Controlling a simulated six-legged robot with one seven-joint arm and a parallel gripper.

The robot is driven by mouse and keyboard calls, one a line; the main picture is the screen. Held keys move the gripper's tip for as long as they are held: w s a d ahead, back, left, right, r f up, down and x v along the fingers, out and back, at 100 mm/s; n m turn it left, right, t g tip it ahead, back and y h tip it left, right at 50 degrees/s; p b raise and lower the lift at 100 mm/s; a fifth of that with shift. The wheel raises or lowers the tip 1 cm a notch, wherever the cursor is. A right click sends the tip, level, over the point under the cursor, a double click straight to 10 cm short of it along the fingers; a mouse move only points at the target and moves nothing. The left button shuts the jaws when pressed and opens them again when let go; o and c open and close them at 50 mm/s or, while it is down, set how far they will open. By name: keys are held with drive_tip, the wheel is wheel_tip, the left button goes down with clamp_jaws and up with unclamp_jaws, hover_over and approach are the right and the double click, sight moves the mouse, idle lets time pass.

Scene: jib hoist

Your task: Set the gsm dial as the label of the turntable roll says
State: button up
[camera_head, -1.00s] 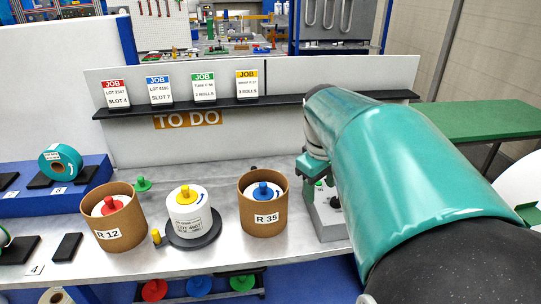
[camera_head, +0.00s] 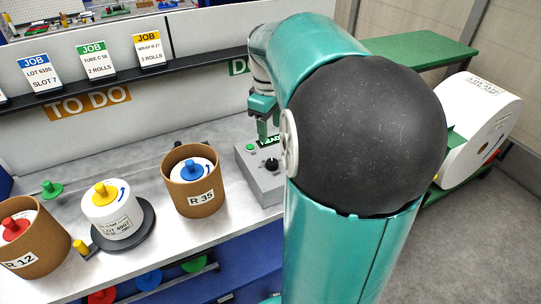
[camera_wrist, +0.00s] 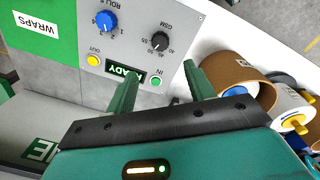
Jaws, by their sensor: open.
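The gsm dial (camera_wrist: 159,41) is a black knob on a grey control panel, with numbers around it that appear upside down; its pointer setting is too small to read surely. It also shows in the head view (camera_head: 271,165). My gripper (camera_wrist: 161,72) is open and empty, its green fingers near the dial on the panel's lower side in the wrist view; I cannot tell whether they touch anything. The turntable roll (camera_head: 105,208) is white with a yellow knob, standing on a dark turntable (camera_head: 144,232). Its label (camera_head: 117,228) shows a lot number; the smaller print is unreadable.
The panel also has a blue dial (camera_wrist: 106,21), a yellow button (camera_wrist: 93,59), a green button (camera_wrist: 156,82) and a display (camera_wrist: 127,70). The R 35 tub (camera_head: 191,197) stands between turntable and panel. The R 12 tub (camera_head: 38,262) is farther left. A shelf with job cards runs behind.

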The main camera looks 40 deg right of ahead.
sight(272, 162)
drive_tip(key=f, duration=1.1)
drive_tip(key=shift+s+d+f, duration=0.15)
drive_tip(key=shift+d+f, duration=0.05)
drive_tip(key=shift+f, duration=0.3)
drive_tip(key=c, duration=1)
